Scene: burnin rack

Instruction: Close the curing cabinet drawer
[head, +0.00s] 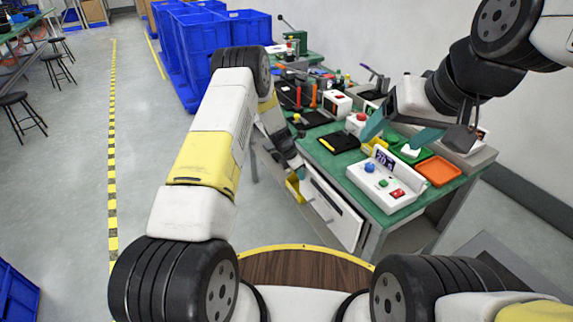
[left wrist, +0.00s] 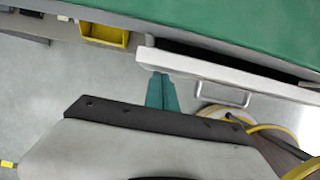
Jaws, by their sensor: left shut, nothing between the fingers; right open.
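The drawer's white front (head: 330,207) is under the near-left edge of the green-topped bench, with a bar handle. In the left wrist view, the drawer front (left wrist: 215,70) stands a little out from the bench edge, with a dark gap behind it; its handle (left wrist: 225,97) is right of my fingers. My left gripper (left wrist: 161,80) is shut and empty, its teal fingertips close to the outer face near the front's left end. I cannot tell whether they touch. In the head view my left arm partly hides that hand. My right gripper (head: 402,130) is open and empty above the bench top.
The bench top (head: 327,155) holds a white button box (head: 385,182), a green tray (head: 411,152), an orange tray (head: 438,171) and several tools. A yellow bin (left wrist: 104,34) is left of the drawer. Blue crates (head: 195,50) stand behind.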

